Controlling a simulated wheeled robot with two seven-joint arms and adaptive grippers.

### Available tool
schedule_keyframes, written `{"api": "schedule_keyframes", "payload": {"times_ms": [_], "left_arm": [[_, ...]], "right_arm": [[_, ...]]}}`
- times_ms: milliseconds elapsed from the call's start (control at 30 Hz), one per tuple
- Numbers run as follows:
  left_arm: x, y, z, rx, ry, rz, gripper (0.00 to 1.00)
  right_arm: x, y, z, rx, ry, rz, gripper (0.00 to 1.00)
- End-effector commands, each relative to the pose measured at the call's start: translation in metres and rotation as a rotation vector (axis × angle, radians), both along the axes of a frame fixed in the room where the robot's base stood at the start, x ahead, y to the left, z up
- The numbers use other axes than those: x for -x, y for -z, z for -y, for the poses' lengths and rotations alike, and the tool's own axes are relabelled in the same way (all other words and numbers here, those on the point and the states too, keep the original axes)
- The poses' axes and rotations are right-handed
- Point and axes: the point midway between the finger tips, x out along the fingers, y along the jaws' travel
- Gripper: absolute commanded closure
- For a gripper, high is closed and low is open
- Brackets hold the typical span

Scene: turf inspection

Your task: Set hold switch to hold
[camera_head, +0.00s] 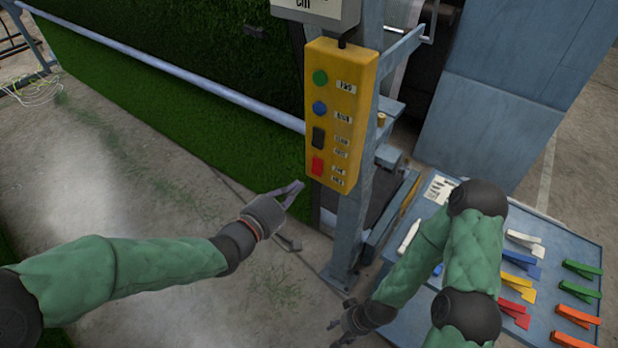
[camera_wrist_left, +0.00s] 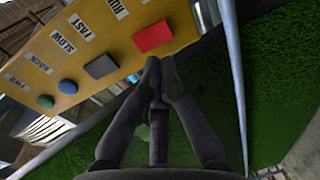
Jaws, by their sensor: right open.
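The yellow control box (camera_head: 343,110) hangs on a blue-grey post. Its lowest control is a red rocker switch (camera_head: 318,166), with two small labels beside it; it also shows in the left wrist view (camera_wrist_left: 153,37), near a label reading RUN. Which way the rocker is tipped I cannot tell. My left gripper (camera_head: 300,187) is just below and left of the box's lower end, its fingertips together and empty. In the left wrist view the fingertips (camera_wrist_left: 161,66) point at the box edge beside the red switch, seemingly apart from it. My right gripper (camera_head: 345,335) is open and low, near the bottom edge.
Above the red switch are a black rocker (camera_head: 318,137), a blue button (camera_head: 319,108) and a green button (camera_head: 320,77). A turf roll (camera_head: 190,110) with a long bar is behind, left. A blue table (camera_head: 560,245) with several coloured clips stands at right.

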Motion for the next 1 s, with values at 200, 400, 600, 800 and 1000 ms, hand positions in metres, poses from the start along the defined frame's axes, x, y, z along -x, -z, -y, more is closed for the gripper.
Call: {"api": "schedule_keyframes", "payload": {"times_ms": [200,400,600,800,1000], "left_arm": [[-0.030,0.006,0.023,-0.001,0.002,-0.002,1.00],[-0.045,0.008,0.033,0.000,0.001,-0.001,1.00],[-0.049,0.007,0.036,-0.001,0.000,0.001,1.00],[-0.049,0.007,0.036,-0.001,0.000,0.001,1.00],[-0.053,0.011,0.039,-0.001,0.001,0.001,1.00]], "right_arm": [[0.000,0.006,0.000,0.000,0.000,0.000,0.49],[0.000,0.008,0.000,0.000,0.000,0.000,0.49],[0.000,0.008,0.000,0.000,0.000,0.000,0.49],[0.000,0.008,0.000,0.000,0.000,0.000,0.49],[0.000,0.013,0.000,0.000,0.000,0.000,0.49]]}}
